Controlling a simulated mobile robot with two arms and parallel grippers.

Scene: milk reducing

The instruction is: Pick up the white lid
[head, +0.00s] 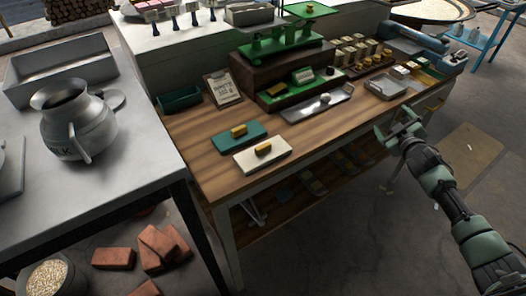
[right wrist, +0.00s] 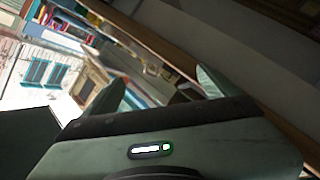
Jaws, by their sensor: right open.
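The white lid (head: 279,161), a flat cream-white slab with a small yellow handle on top, lies on the wooden workbench (head: 196,155) near its front edge in the head view. A teal lid (head: 222,139) with a similar yellow handle lies just behind it. My right gripper (head: 393,121) is open and empty, off the bench's front edge, well to the right of the white lid. In the right wrist view, its two fingers (right wrist: 163,84) stand apart, and I cannot make out the white lid there. My left gripper is not in view.
A green box (head: 180,99), a clipboard (head: 222,88) and a long metal tray (head: 318,105) stand behind the lids. A grey table with a metal jug (head: 77,125) is at the left. Bench space right of the white lid is clear.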

